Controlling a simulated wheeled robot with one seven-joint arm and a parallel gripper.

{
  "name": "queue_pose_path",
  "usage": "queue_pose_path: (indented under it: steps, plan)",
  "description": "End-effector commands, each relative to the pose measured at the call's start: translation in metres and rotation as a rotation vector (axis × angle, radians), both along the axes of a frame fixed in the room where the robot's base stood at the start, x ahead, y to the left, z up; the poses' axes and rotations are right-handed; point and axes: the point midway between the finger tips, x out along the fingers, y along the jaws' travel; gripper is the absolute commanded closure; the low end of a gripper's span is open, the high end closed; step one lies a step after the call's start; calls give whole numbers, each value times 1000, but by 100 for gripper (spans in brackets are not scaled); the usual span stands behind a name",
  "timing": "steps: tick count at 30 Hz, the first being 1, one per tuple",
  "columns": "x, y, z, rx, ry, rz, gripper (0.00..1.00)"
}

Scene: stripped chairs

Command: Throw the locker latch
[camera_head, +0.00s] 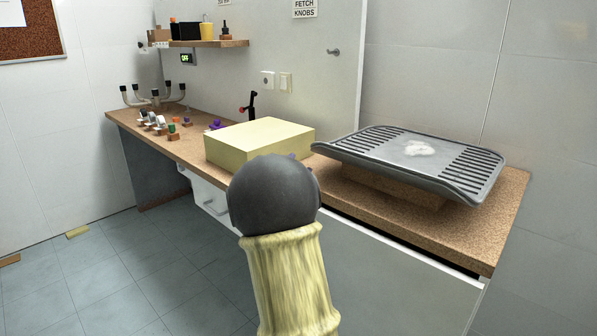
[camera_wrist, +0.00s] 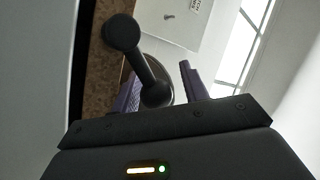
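A dark lever with a round knob at each end, which looks like the latch handle (camera_wrist: 140,60), stands close up in the wrist view. My gripper (camera_wrist: 160,88) has its two purple fingers apart, one on each side of the lever's near end. A narrow gap shows between that end and the right finger; contact on the left side is unclear. In the head view my arm covers the middle foreground, hiding the lever and most of my gripper. The pale locker front (camera_head: 395,285) shows below the right part of the worktop.
The cork-coloured worktop (camera_head: 485,240) carries a pale yellow block (camera_head: 260,138) and a grey ridged tray (camera_head: 370,150) on a wooden base. Small coloured knobs (camera_head: 160,122) stand farther left. A shelf (camera_head: 208,43) hangs on the wall. The tiled floor (camera_head: 130,270) at left is mostly clear.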

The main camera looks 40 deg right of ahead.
Motion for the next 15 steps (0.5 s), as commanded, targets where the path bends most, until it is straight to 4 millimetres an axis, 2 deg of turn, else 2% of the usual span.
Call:
queue_pose_path:
  steps: [15]
  plan:
    - [-3,-5,-3,6,11,-12,50]
